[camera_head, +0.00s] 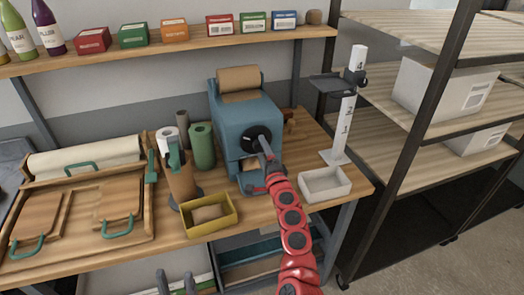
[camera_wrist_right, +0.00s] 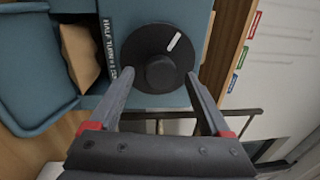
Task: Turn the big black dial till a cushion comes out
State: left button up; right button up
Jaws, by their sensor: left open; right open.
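The blue machine (camera_head: 232,110) stands on the wooden bench with a brown paper roll (camera_head: 240,83) on top. Its big black dial (camera_head: 256,137) is on the front; in the right wrist view the dial (camera_wrist_right: 150,42) has a white mark pointing to the upper right and a round hub. Brown paper (camera_wrist_right: 80,55) shows in the opening beside the dial. My right gripper (camera_wrist_right: 158,78) is open, its fingers on either side of the hub; contact is unclear. It also shows at the dial in the head view (camera_head: 265,153). My left gripper (camera_head: 176,283) is open and empty at the bottom edge.
A yellow bin (camera_head: 225,222) holding a brown piece and an empty white tray (camera_head: 325,195) flank the machine's front. A green roll (camera_head: 202,147) and a brown bottle-like item (camera_head: 180,185) stand left. A white scaled post (camera_head: 346,128) stands right, near shelving.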

jog(key=b+v, duration=0.2)
jog(key=v, duration=1.5)
